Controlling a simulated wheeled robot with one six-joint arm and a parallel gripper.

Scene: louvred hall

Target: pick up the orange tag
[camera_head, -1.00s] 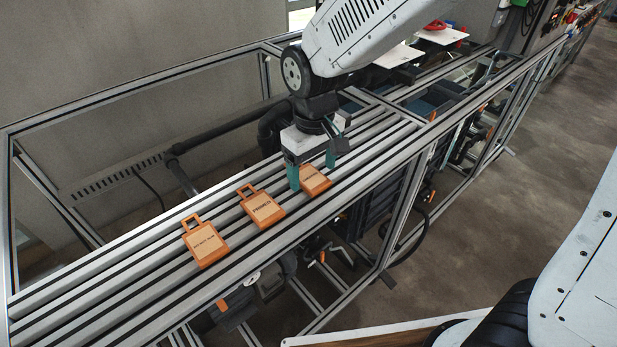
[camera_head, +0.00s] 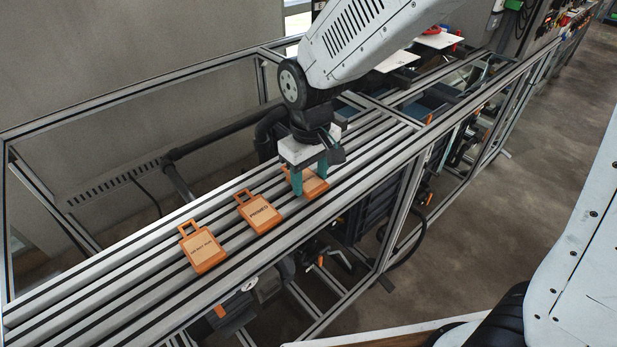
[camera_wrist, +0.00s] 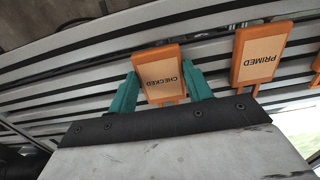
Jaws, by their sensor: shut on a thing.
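An orange tag with a tan face marked CHECKED (camera_wrist: 160,76) lies between the teal fingers of my gripper (camera_wrist: 163,78). The gripper is shut on it, with one finger at each side edge. In the head view, this tag (camera_head: 315,184) is the rightmost of three and is partly hidden by my gripper (camera_head: 310,176). It is on or very close to the slats. A second orange tag, marked PRIMED (camera_head: 261,213), lies flat to its left; it also shows in the wrist view (camera_wrist: 258,57). A third orange tag (camera_head: 203,250) lies farther left, its print too small to read surely.
The tags lie on a rack of long grey slats (camera_head: 120,286) with dark gaps, inside a metal frame. A dark pipe (camera_head: 215,137) runs behind it. White panels (camera_head: 397,61) and dark bins stand beyond my arm. The slats left of the tags are clear.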

